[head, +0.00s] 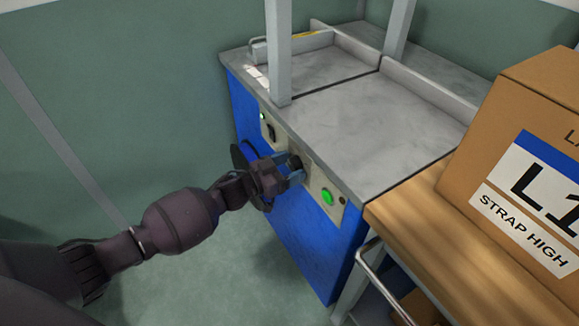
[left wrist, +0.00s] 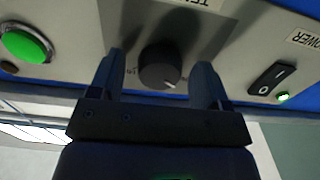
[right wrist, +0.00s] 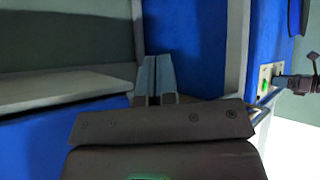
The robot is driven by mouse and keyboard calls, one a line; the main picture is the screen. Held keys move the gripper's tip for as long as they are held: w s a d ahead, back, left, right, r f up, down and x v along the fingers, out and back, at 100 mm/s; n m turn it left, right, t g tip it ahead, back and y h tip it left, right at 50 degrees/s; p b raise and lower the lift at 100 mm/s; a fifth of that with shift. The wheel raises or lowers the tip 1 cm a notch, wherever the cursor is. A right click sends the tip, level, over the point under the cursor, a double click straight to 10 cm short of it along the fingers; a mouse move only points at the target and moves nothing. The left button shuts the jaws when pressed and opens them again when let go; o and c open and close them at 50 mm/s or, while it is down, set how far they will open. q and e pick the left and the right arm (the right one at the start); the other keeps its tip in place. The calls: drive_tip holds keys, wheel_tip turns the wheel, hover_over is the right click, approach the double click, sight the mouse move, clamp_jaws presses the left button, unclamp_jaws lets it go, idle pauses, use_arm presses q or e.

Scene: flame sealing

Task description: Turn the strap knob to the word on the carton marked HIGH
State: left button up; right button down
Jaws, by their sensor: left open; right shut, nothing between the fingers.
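The strap knob is a dark round dial (left wrist: 160,66) on the grey control panel, with a pale pointer mark near its lower right edge in the left wrist view. It also shows in the head view (head: 294,161), partly behind my gripper. My left gripper (left wrist: 160,75) is open, its fingers on either side of the knob with gaps visible. The carton (head: 520,180) at the right carries a white label reading "L1" and "STRAP HIGH" (head: 520,228). My right gripper (right wrist: 157,80) is shut and empty, away from the panel. The words around the knob are too hidden or small to read.
A green button (head: 328,197) sits beside the knob. A power rocker switch (left wrist: 272,78) with a lit green lamp (left wrist: 283,97) is on the other side. The blue machine has a grey top (head: 375,125). A wooden surface (head: 425,220) holds the carton.

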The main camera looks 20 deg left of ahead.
use_arm(q)
drive_tip(key=shift+c, duration=0.5)
drive_tip(key=c, duration=0.8)
